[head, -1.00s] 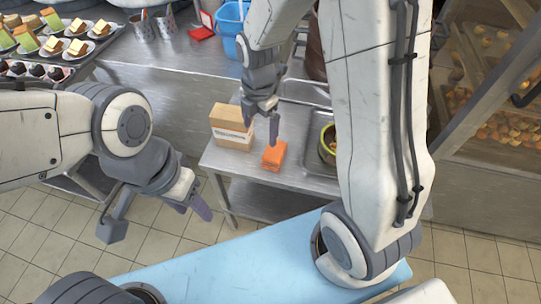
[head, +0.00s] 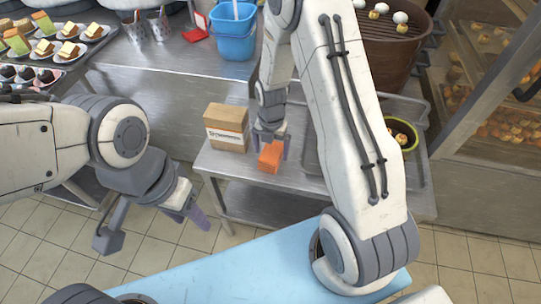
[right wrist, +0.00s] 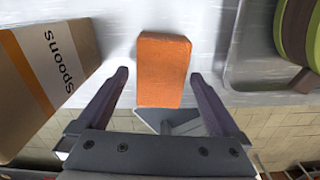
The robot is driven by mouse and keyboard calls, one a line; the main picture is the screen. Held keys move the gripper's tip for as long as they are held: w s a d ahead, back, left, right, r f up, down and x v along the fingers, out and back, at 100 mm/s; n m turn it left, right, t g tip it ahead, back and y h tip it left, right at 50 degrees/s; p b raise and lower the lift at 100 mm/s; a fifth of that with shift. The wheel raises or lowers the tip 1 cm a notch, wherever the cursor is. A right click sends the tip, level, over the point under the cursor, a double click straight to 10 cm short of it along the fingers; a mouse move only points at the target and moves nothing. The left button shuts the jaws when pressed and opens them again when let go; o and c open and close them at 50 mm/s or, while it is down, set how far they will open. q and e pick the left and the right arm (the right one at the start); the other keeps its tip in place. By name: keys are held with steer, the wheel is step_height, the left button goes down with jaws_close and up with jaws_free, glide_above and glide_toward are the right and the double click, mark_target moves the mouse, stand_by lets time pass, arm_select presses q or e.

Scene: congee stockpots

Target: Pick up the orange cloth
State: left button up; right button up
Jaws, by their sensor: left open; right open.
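The orange cloth (head: 270,157) is a small folded block on the steel side table (head: 292,170), near its front edge. It also shows in the right wrist view (right wrist: 164,68), ahead of and between the two fingers. My right gripper (head: 270,148) is open at the cloth, coming from above and behind it; in the right wrist view the gripper (right wrist: 160,82) has a finger on each side with a gap to the cloth. My left gripper (head: 160,222) is open and empty over the floor at the left, far from the cloth.
A cardboard box (head: 226,128) marked "Spoons" in the right wrist view (right wrist: 45,60) stands left of the cloth. A metal tray (head: 413,172) with a green-rimmed bowl (head: 402,133) lies to the right. Blue buckets (head: 233,35) stand on the counter behind.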

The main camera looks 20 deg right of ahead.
step_height(320, 180, down, 2)
steer(key=shift+f, duration=0.1)
steer(key=c, duration=1.3)
step_height(320, 180, up, 5)
steer(key=shift+w+f, duration=0.1)
steer(key=shift+f, duration=0.1)
steer(key=d+r, duration=0.2)
steer(key=d, duration=0.2)
steer(key=d+r, duration=0.2)
steer(key=d, duration=0.1)
steer(key=d+r, duration=0.2)
steer(key=d, duration=0.2)
steer(key=shift+w+d+r, duration=0.25)
steer(key=shift+w+d, duration=0.05)
steer(key=shift+d, duration=0.05)
